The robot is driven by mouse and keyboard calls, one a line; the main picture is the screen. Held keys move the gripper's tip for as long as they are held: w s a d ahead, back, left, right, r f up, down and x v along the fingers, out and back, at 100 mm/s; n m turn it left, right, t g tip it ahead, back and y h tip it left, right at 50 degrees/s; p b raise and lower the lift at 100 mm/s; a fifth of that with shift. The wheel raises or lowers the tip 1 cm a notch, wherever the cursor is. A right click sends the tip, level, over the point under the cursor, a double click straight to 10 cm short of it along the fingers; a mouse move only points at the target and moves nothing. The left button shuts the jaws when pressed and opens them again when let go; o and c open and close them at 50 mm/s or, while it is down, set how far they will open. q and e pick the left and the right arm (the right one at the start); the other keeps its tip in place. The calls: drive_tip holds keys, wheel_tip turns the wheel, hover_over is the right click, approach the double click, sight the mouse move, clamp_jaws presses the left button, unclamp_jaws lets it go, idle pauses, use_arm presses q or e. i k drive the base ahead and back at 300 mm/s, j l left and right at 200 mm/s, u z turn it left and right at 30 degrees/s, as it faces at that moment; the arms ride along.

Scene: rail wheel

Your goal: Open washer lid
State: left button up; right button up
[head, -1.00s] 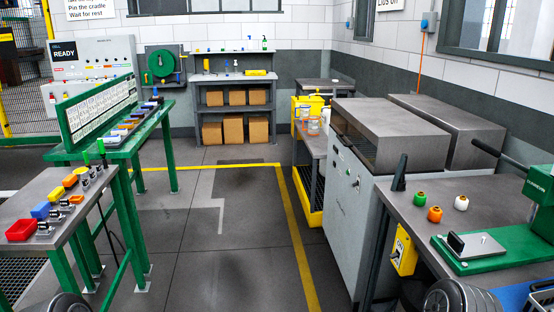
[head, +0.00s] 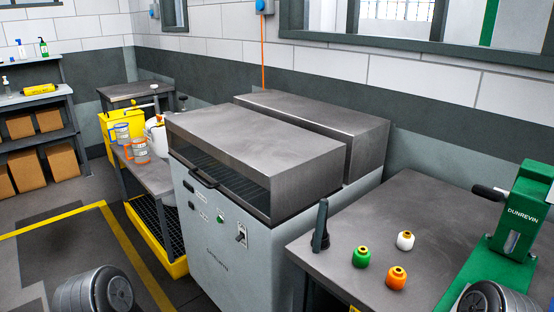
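The washer (head: 225,225) is a light grey cabinet in the middle of the head view, with a switch and small labels on its front. Its grey metal lid (head: 262,142) is down on top. Dark ribbed rounded parts of my arms show at the bottom left and bottom right. No gripper fingers show, and neither arm touches the washer.
A grey bench (head: 400,230) at right holds green, orange and white knobs (head: 380,262) and a green press (head: 515,220). A dark upright post (head: 321,225) stands at its left edge. A side table (head: 150,175) with jugs stands left of the washer. Open floor lies at lower left.

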sight(299, 166)
drive_tip(key=i+j+z, duration=0.45)
drive_tip(key=j, duration=0.2)
drive_tip(key=j+z, duration=0.25)
drive_tip(key=i+j+z, duration=0.25)
drive_tip(key=j, duration=0.2)
drive_tip(key=k, duration=0.1)
